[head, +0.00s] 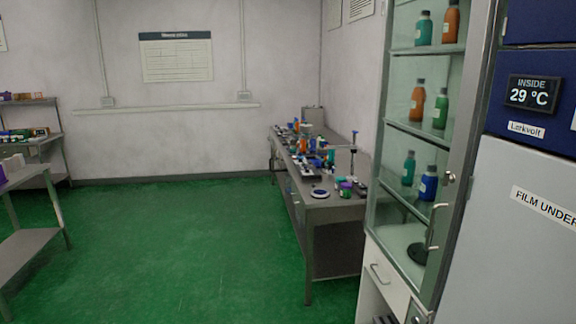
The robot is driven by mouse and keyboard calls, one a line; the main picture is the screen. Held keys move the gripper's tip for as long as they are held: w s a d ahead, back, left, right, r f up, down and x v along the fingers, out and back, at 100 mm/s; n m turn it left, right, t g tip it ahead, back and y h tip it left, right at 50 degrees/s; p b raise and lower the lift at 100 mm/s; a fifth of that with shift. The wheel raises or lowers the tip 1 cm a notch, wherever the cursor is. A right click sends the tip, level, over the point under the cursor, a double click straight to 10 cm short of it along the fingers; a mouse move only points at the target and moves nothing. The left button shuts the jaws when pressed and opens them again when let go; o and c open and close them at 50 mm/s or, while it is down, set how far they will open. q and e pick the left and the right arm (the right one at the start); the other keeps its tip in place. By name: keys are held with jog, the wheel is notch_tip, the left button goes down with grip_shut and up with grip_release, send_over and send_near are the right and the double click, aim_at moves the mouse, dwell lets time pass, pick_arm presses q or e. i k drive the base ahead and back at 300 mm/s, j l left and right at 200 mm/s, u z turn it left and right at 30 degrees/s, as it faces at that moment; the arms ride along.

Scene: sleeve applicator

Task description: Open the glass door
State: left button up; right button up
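A tall cabinet with a glass door (399,178) stands at the right in the head view. The door appears shut in its grey metal frame. A vertical metal handle (433,226) sits on the frame's right side, with a small round knob or lock (449,177) above it. Behind the glass, shelves hold orange, green, teal and blue bottles, such as a blue bottle (428,184). A dark round object (418,253) lies on the lowest shelf. Neither of my grippers shows in this view.
A blue and grey machine (530,90) with a temperature display stands right of the cabinet. A long metal bench (337,212) with many small items runs along the wall left of it. Metal shelving (48,160) stands at far left. The green floor (180,250) between is clear.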

aim_at(481, 13)
jog(key=z, duration=1.05)
